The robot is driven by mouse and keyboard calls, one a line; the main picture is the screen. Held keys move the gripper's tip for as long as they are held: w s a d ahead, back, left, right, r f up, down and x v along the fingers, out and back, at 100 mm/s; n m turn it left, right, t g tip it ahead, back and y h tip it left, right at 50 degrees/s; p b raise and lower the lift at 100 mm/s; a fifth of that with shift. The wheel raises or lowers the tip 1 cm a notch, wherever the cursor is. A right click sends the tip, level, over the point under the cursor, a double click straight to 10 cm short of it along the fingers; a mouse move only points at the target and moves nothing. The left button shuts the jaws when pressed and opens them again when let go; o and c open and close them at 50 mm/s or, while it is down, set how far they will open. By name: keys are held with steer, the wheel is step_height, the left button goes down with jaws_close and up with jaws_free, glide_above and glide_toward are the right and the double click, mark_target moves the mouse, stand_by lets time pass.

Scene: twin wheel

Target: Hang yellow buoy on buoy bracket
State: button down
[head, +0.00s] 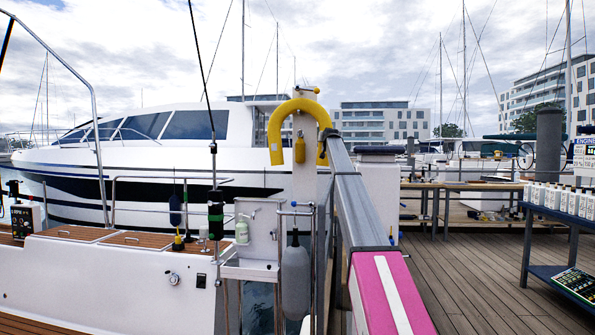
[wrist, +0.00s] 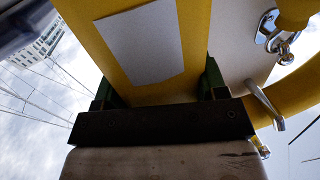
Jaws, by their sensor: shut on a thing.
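The yellow horseshoe buoy (head: 275,130) is upright with its opening down, around the upper part of a white post (head: 305,185) in the head view. My gripper (head: 327,134) is at its right limb. In the wrist view, my gripper (wrist: 158,88) is shut on the yellow buoy (wrist: 195,50), across a limb with a pale patch. Chrome fittings (wrist: 265,105) on the white post, apparently the buoy bracket, show right of the jaws; another part of the buoy passes behind them. Whether the buoy rests on the bracket I cannot tell.
A small yellow object (head: 300,148) is on the post inside the buoy's opening. A grey fender (head: 295,275) hangs below. A white sink unit (head: 255,235) and boat deck are left; wooden decking (head: 470,280) and a bottle table (head: 555,215) are right.

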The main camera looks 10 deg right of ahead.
stand_by(0.7)
steer(key=shift+c, duration=0.8)
jaws_free()
steer(key=shift+o, duration=0.3)
steer(key=shift+f, duration=0.15)
